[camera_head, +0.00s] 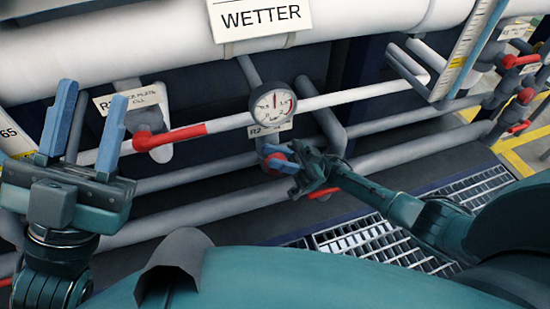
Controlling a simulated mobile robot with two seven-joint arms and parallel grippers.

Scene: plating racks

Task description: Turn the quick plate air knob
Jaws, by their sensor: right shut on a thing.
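A red knob (270,166) sits on the pipework below a round pressure gauge (272,105). A small R2 tag (258,131) is beside the gauge's underside. My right gripper (279,160) reaches in from the right and is shut on the red knob, its blue fingers and dark body hiding much of it. I cannot read a label naming this knob. My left gripper (84,128) is open and empty at the left, its blue fingers upright and spread, in front of the pipes.
A red handle (323,193) lies just below my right gripper. A WETTER sign (260,18) hangs above. More red valves (521,61) are at right, beyond metal grating (370,245).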

